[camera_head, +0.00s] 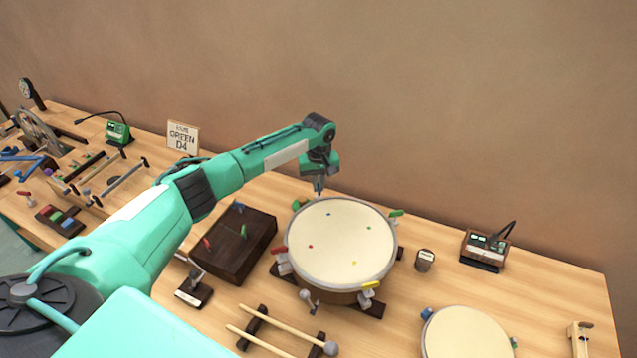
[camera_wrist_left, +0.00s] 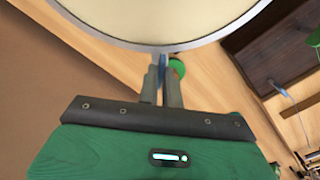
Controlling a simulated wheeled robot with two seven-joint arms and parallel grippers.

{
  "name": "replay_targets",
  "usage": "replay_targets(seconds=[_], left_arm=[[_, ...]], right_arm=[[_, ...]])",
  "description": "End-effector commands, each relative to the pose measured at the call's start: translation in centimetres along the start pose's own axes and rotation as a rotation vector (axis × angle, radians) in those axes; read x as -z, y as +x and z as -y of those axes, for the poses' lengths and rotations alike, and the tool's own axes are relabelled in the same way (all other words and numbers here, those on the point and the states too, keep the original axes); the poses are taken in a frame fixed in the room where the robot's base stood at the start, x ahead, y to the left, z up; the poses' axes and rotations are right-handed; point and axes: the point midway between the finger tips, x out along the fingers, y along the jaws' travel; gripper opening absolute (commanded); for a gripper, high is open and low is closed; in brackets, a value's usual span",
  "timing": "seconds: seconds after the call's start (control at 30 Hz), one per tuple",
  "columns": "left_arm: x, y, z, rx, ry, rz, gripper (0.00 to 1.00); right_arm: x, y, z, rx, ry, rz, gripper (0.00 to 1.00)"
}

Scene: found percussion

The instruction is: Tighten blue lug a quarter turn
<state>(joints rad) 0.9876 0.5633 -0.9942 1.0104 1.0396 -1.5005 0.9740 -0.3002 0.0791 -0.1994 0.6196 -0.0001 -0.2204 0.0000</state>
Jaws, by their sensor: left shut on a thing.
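A round drum (camera_head: 345,262) with a cream head stands on the table. Its rim carries a red lug (camera_head: 281,249), a yellow lug (camera_head: 371,285) and a green lug (camera_head: 396,213). Small coloured dots mark the head. My left gripper (camera_head: 319,188) reaches down at the drum's far rim. In the left wrist view, its fingers (camera_wrist_left: 163,88) are shut on the blue lug (camera_wrist_left: 163,62) just outside the rim, and mostly cover it. The blue lug is hidden in the head view. My right gripper is not in view.
A green round piece (camera_wrist_left: 177,68) sits close beside the fingers. A dark wooden box (camera_head: 235,243) stands left of the drum. Mallets (camera_head: 285,333) lie in front. A second drum (camera_head: 465,335) and a small meter (camera_head: 483,250) are to the right. A sign (camera_head: 183,137) reads "GREEN D4".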

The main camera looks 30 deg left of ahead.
Motion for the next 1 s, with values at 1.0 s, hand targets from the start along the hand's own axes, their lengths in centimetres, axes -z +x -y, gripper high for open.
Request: replay_targets(seconds=[1.0], left_arm=[[0.1, -0.2, -0.1, -0.002, 0.903, -0.002, 0.00]], right_arm=[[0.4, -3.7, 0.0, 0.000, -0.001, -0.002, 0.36]])
